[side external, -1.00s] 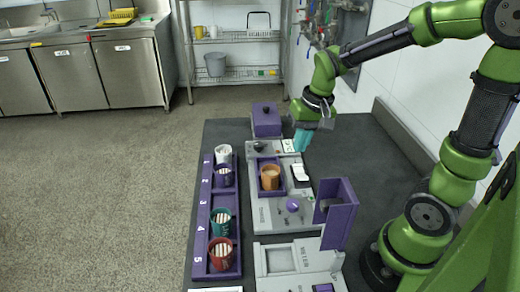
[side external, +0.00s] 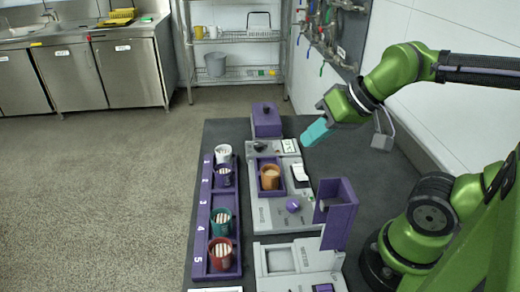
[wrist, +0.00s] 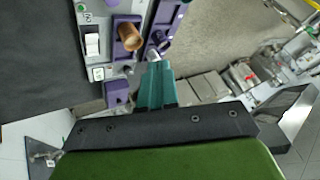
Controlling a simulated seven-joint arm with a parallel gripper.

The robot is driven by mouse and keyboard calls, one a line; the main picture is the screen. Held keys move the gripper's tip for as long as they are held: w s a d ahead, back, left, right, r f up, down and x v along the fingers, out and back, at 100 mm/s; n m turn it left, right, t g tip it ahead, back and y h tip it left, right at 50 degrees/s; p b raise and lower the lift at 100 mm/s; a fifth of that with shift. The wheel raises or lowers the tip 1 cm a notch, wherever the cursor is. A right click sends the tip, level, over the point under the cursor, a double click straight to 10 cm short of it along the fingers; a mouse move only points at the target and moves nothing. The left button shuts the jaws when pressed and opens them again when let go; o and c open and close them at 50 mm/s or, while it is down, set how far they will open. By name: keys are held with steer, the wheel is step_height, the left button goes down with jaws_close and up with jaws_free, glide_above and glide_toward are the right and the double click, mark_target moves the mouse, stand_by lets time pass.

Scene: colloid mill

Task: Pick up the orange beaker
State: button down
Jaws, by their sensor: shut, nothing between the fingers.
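The orange beaker (side external: 269,177) stands upright in a purple square recess (side external: 281,163) of the grey machine panel, with tan contents showing at its top. It also shows in the wrist view (wrist: 128,38), upper left of the fingertips. My gripper (side external: 306,139) has teal fingers, shut and empty, in the air above the far right part of the panel. In the wrist view my gripper (wrist: 156,72) points up the picture, apart from the beaker.
A purple rack (side external: 211,258) numbered 1 to 5 holds a white, a purple, a green and a red cup left of the panel. An upright purple cover (side external: 337,213) stands at the panel's near right. A purple box (side external: 266,121) stands at the back.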

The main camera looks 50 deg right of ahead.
steer(key=shift+c, duration=1.9)
jaws_free()
steer(key=shift+f, duration=0.1)
steer(key=n+g+h, duration=0.2)
steer(key=n+g, duration=0.5)
steer(key=n, duration=0.2)
glide_above(270, 172)
steer(key=s+a, duration=0.2)
step_height(270, 172, down, 2)
steer(key=shift+w+d+f, duration=0.1)
steer(key=shift+w+f, duration=0.05)
steer(key=shift+f, duration=2.7)
steer(key=shift+w+f, duration=0.1)
steer(key=shift+f, duration=2.8)
steer(key=shift+w+d+f, duration=0.1)
steer(key=shift+w+f, duration=0.05)
steer(key=shift+f, duration=2.7)
